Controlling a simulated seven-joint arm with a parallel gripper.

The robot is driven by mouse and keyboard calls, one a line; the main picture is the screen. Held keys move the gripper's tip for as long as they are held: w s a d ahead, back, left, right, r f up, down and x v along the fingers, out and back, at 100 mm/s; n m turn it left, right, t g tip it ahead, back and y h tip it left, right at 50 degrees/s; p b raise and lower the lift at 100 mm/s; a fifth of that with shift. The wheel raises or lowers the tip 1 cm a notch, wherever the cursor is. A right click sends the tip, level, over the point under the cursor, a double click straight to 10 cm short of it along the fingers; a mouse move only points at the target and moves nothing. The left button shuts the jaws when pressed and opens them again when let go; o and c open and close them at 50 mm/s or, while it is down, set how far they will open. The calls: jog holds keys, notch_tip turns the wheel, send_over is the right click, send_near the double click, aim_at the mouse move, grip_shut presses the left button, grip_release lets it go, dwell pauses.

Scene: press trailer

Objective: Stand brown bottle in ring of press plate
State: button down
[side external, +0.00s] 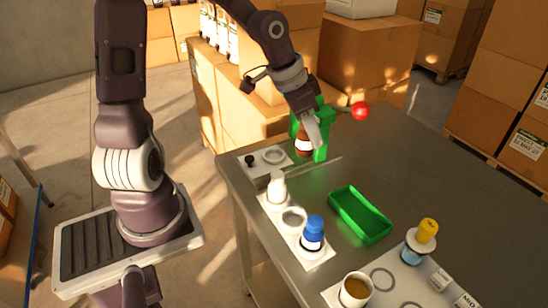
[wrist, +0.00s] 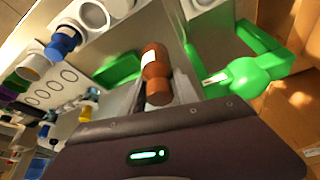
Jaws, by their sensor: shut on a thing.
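My gripper (side external: 314,132) is shut on the brown bottle (side external: 303,145), which has a pale label. The bottle is held close to the green press (side external: 321,150), which has a red ball on its lever (side external: 360,111). In the wrist view, the brown bottle (wrist: 156,75) lies between the fingers, with the green press (wrist: 255,75) to its right. A white plate (side external: 252,171) with a ring (side external: 273,156) and a black knob stands left of the press, and the bottle is apart from that ring. Whether the bottle's base touches anything is unclear.
A white rack (side external: 268,212) holds a white bottle (side external: 277,188) and a blue bottle (side external: 313,233), with an empty ring (side external: 293,218) between them. A green tray (side external: 360,233) lies to their right. A yellow-capped bottle (side external: 423,240) and a cup (side external: 355,290) stand near the front.

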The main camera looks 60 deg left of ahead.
jog(key=shift+a+m, duration=0.3)
jog(key=shift+a, duration=0.65)
jog(key=a+m+h, duration=0.1)
jog(key=a+m, duration=0.1)
jog(key=m+g+h, duration=0.2)
jog(key=m+g, duration=0.2)
jog(key=m, duration=0.8)
send_over(276, 160)
notch_tip(276, 160, down, 10)
jog(key=shift+a+r, duration=0.1)
jog(key=shift+r, duration=0.15)
jog(key=c, duration=0.9)
grip_release()
jog(key=shift+f, duration=0.15)
